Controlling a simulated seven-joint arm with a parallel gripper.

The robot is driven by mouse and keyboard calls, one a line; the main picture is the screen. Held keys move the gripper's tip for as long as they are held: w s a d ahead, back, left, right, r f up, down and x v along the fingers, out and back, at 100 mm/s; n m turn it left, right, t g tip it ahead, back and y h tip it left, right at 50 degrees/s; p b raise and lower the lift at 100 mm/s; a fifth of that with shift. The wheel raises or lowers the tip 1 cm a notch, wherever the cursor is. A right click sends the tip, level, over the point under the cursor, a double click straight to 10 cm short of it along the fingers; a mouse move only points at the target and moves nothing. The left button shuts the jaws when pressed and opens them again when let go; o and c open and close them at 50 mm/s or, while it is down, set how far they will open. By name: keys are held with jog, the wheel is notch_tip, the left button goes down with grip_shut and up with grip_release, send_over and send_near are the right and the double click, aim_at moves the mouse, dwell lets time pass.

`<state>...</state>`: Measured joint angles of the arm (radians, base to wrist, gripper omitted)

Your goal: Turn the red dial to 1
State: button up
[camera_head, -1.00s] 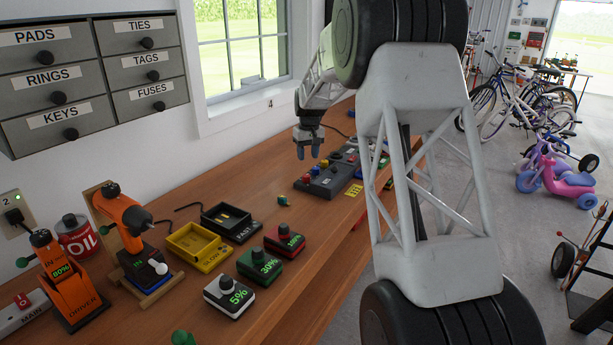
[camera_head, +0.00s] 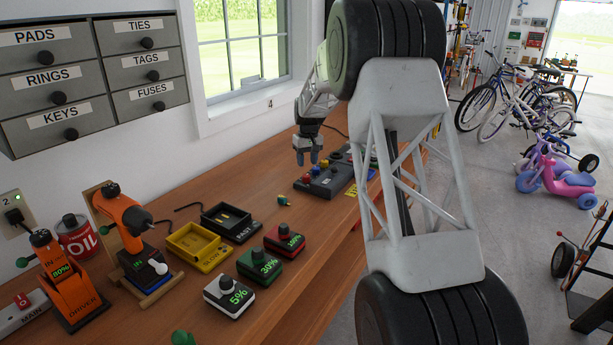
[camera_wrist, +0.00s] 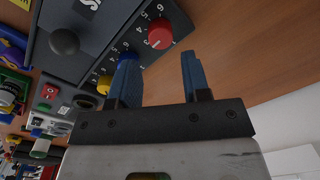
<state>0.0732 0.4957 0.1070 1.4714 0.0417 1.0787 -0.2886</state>
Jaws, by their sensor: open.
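The red dial (camera_wrist: 159,34) is a round knob with a white line on a dark panel (camera_wrist: 108,38). Small white numbers stand around it, but I cannot tell its setting for sure. In the head view the red dial (camera_head: 304,179) is small, at the near left end of the panel. My gripper (camera_wrist: 158,60) is open and empty, its two blue fingers pointing toward the dial, which lies just past the tips and between them in the picture. In the head view my gripper (camera_head: 307,160) hangs just above the panel, apart from the dial.
A yellow dial (camera_wrist: 104,84) and a blue dial (camera_wrist: 128,57) sit on the same panel beside the left finger. A black round knob (camera_wrist: 64,41) stands farther left. The wooden bench (camera_wrist: 245,50) is bare on the right. More control boxes and clutter lie at far left.

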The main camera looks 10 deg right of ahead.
aim_at(306, 175)
jog(key=shift+a+f, duration=0.15)
jog(key=shift+f, duration=2.95)
jog(key=c, duration=0.7)
